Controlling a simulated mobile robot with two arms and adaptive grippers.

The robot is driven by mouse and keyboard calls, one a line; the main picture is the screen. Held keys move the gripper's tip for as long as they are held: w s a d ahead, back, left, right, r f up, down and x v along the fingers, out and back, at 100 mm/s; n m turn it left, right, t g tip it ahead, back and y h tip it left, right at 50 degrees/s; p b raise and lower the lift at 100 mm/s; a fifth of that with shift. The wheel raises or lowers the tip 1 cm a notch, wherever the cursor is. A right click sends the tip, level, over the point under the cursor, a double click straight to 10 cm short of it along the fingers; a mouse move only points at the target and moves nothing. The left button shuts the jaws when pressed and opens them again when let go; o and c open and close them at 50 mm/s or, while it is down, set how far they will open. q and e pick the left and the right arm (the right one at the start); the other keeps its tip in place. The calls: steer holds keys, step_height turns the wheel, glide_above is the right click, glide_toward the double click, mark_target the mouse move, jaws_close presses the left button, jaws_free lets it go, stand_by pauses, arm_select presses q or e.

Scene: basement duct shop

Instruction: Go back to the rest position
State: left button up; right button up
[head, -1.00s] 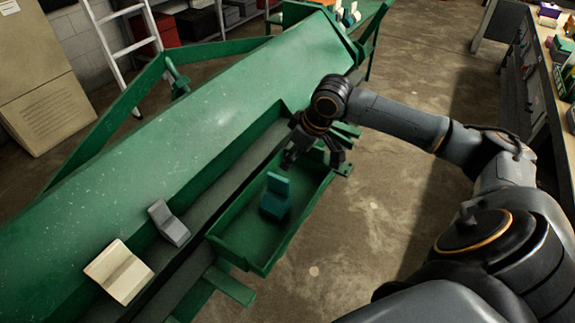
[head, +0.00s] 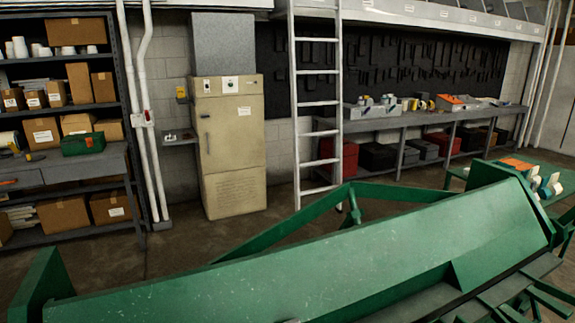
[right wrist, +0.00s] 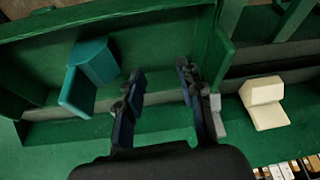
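My right gripper (right wrist: 160,72) shows in the right wrist view with its two dark fingers spread and nothing between them. It is over a green tray (right wrist: 165,125) of the large green machine (head: 330,255). A teal angled block (right wrist: 92,75) lies in the tray to the left of the fingers. A cream angled block (right wrist: 264,102) lies on the right, apart from the fingers. A grey block (right wrist: 217,117) is partly hidden behind the right finger. Neither gripper shows in the head view, and my left gripper is in no view.
The green machine spans the foreground of the head view. Behind it stand a beige cabinet (head: 228,145), a ladder (head: 317,100), a shelf unit with boxes (head: 125,120) and a long workbench (head: 420,118). Bare floor (head: 180,245) shows between machine and cabinet.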

steer(key=s+a+f+m+h, duration=0.1)
steer(key=s+a+f+m, duration=0.1)
steer(key=s, duration=0.6)
steer(key=s+a+f+m+h, duration=0.1)
steer(key=s+f+m, duration=0.15)
steer(key=s, duration=0.65)
step_height(320, 180, down, 27)
steer(key=s+g+b, duration=0.1)
steer(key=g+b, duration=0.1)
steer(key=b, duration=0.1)
steer(key=s+d+f+b, duration=0.2)
steer(key=s+d+f, duration=0.1)
steer(key=s+f, duration=1.4)
step_height(320, 180, down, 3)
steer(key=shift+s+r+g+h, duration=0.1)
steer(key=shift+s+g+h, duration=0.05)
steer(key=shift+g+h, duration=0.2)
